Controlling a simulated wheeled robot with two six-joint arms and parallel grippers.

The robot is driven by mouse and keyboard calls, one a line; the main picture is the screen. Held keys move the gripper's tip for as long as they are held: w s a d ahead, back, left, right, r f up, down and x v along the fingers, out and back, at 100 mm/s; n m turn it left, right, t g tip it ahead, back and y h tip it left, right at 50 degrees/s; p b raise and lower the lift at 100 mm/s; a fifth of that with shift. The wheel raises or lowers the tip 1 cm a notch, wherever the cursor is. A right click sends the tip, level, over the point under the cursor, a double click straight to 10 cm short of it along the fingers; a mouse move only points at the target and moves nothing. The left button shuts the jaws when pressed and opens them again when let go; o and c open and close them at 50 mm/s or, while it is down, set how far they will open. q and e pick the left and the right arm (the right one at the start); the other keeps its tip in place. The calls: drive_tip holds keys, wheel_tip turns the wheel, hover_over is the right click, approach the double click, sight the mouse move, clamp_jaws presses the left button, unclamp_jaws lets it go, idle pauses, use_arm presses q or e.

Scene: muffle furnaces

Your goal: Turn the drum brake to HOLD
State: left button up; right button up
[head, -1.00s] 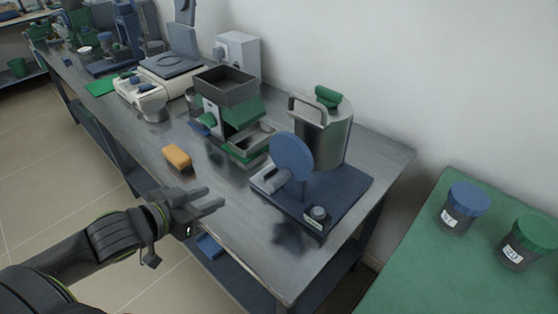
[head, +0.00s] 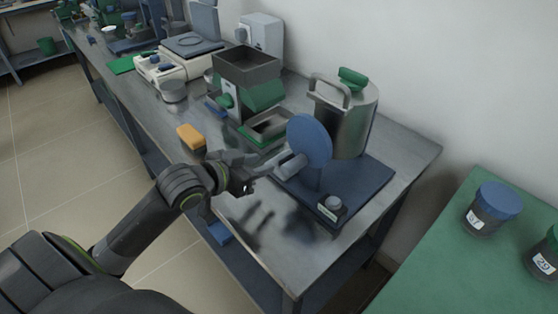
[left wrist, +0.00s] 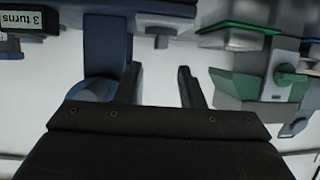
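My right gripper is not in view.
A metal canister (head: 348,115) with a green lid knob stands behind the disc. A green hopper machine (head: 248,85) and an orange block (head: 190,137) are to the left. A green table (head: 440,255) with lidded jars is at right. Bare bench lies in front.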

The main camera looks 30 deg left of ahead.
sight(281, 157)
use_arm(q)
drive_tip(key=x, duration=0.8)
drive_tip(key=shift+f+b, duration=0.1)
drive_tip(key=shift+b, duration=0.3)
drive_tip(key=shift+c, duration=0.3)
clamp_jaws()
